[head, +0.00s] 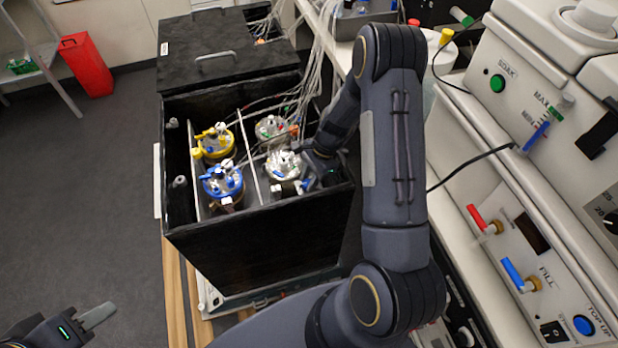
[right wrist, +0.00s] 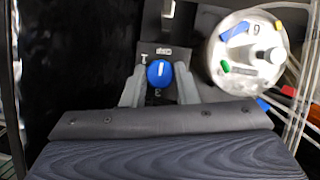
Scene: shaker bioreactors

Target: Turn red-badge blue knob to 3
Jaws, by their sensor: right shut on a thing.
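In the right wrist view a small blue knob (right wrist: 159,72) with a white pointer line sits on a dark plate. The pointer looks roughly upright in that view. In the head view my right gripper (head: 316,168) is inside the right side of the black box, and the knob is hidden there. My left gripper (head: 92,322) is low at the left, away from the box.
The open black box (head: 262,262) holds several vessels, including a blue-topped one (head: 222,181), a yellow-topped one (head: 213,141) and a white-topped one (head: 283,166). Tubes run along its right side. A white machine (head: 545,150) stands at the right.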

